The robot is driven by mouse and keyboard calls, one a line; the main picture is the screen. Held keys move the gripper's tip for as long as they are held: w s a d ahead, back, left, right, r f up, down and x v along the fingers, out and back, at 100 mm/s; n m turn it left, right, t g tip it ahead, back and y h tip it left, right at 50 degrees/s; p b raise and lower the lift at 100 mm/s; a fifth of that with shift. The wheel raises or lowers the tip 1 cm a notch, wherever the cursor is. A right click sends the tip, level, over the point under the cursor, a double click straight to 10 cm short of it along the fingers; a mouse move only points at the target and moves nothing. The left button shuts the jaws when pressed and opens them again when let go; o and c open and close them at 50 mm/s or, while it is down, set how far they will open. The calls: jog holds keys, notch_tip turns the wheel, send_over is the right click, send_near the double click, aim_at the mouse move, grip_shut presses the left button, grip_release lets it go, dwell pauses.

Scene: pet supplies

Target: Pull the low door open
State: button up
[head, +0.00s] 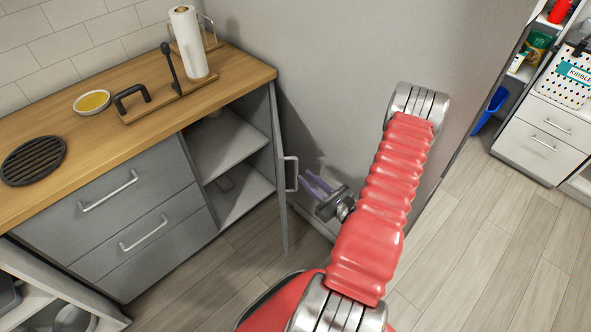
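The low door (277,172) is a narrow grey panel at the right end of the wooden-topped counter. It stands swung well out, seen nearly edge-on, and the cabinet's inside with its shelf (236,190) shows to its left. Its pale bar handle (291,174) is on the side facing right. My gripper (308,177) is just right of the handle, its two purplish fingers pointing toward it with a gap between them. They look open and empty, not around the handle. Whether a fingertip touches the handle is unclear.
The counter (105,140) carries a paper towel roll (188,42), a yellow-filled bowl (92,102), a board and a black grate (33,160). Closed grey drawers (125,215) are left of the opening. A grey wall (320,80) stands behind my arm. Floor is clear at right.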

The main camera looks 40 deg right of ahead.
jog(key=w, duration=0.6)
jog(key=shift+w+d, duration=0.1)
jog(key=shift+c, duration=0.6)
grip_shut()
